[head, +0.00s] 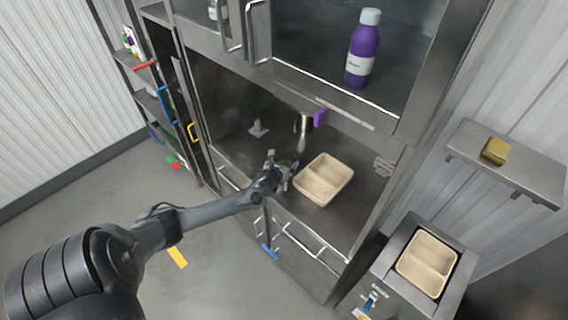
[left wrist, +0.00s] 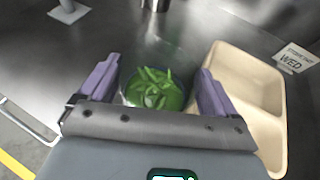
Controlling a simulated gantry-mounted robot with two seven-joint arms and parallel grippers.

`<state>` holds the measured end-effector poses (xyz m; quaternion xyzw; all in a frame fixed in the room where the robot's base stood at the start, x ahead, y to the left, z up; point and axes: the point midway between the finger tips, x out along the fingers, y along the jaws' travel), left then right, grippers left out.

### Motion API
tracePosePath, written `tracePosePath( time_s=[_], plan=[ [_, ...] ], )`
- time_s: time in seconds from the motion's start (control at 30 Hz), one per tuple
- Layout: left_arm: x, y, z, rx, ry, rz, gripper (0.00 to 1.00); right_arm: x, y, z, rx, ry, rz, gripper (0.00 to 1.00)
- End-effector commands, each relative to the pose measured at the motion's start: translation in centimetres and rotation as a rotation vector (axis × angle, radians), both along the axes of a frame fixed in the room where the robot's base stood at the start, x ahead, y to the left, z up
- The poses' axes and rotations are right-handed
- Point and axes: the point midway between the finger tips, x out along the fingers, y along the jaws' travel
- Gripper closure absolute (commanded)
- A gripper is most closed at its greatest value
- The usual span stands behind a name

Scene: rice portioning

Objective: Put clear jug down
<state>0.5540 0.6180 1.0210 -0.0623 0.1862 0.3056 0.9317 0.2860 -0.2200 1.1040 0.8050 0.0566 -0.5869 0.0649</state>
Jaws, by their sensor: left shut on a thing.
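The clear jug (left wrist: 155,88) shows in the left wrist view as a round rim around green, leaf-like pieces. My left gripper (left wrist: 154,90) is shut on it, one purple finger on each side. In the head view, my left gripper (head: 282,168) is low over the steel counter, just left of a beige two-compartment tray (head: 323,179). The jug is mostly hidden there by the gripper. I cannot tell whether its base touches the counter. The tray also shows right of the jug in the left wrist view (left wrist: 222,62). My right gripper is not in view.
A metal spout (head: 302,133) with a purple part (head: 320,118) hangs behind the tray. A small grey stand (head: 258,128) is at the back left. A "WED" label (left wrist: 293,58) lies beyond the tray. A second beige tray (head: 427,264) sits lower right. Left counter is mostly clear.

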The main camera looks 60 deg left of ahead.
Motion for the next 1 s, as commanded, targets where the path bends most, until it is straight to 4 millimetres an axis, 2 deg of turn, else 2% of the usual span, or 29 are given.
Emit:
tracePosePath(
  time_s=[0.4, 0.43, 0.47, 0.5, 0.8, 1.0],
  plan=[
    [0.1, 0.1, -0.3, 0.001, -0.003, 0.001, 0.82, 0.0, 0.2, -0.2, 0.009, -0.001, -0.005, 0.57],
    [0.0, 0.1, -0.5, 0.001, -0.001, 0.001, 0.07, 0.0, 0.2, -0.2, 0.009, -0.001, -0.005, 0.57],
    [0.0, 0.1, -0.4, 0.001, -0.001, 0.001, 0.03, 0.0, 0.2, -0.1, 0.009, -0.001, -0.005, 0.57],
    [0.0, 0.1, -0.4, 0.001, -0.001, 0.001, 0.00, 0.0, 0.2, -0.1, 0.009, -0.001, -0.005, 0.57],
    [0.0, 0.0, 0.0, 0.001, -0.001, 0.000, 0.00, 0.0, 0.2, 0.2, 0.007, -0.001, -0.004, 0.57],
    [-1.4, -0.9, 0.5, 0.002, 0.001, -0.002, 0.00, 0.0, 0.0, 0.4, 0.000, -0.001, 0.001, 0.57]
  ],
)
